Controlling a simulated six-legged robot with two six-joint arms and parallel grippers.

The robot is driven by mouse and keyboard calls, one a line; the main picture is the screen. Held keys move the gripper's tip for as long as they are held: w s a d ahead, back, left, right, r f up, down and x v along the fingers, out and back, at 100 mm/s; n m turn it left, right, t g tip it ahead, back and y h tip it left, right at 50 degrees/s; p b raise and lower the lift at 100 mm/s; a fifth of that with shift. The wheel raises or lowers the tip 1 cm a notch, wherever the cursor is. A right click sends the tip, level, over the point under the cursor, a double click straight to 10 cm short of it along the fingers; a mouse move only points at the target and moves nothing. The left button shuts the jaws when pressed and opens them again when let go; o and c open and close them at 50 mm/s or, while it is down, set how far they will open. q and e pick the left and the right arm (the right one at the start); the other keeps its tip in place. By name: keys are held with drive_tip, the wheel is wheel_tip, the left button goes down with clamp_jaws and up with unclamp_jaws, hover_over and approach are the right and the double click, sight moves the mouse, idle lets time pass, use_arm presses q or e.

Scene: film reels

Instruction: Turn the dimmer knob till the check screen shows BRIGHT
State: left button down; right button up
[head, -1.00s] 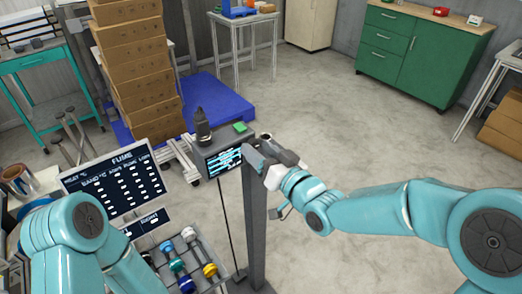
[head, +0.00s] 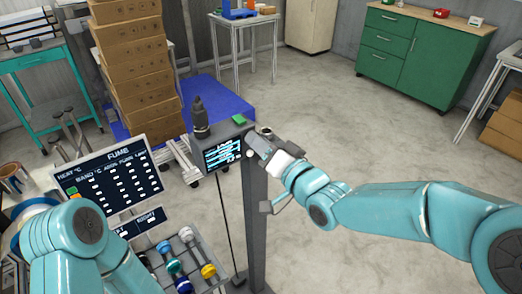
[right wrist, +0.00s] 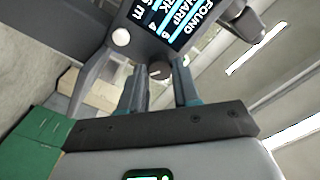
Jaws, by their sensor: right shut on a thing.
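The check screen (head: 222,153) is on a grey box on top of a post, lit with blue and white lines too small to read in the head view. It also shows in the right wrist view (right wrist: 172,18), tilted and cut off, with the words FOUND and SHARP and the letters RK visible. The dark, round dimmer knob (right wrist: 158,70) is on the box's side, between my right fingers. My right gripper (head: 256,146) is shut on it; in the head view the gripper hides the knob. My left arm shows at lower left, its gripper out of view.
A black bottle-like thing (head: 199,115) and a green block (head: 239,119) sit on top of the box. Stacked cartons (head: 135,75) stand behind; the floor (head: 340,110) to the right is clear.

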drive_tip(key=m+b, duration=0.2)
drive_tip(key=m, duration=0.7)
drive_tip(key=shift+m, duration=0.4)
idle(0.4)
drive_tip(key=o, duration=1.1)
drive_tip(key=shift+d, duration=0.1)
drive_tip(key=shift+c, duration=0.2)
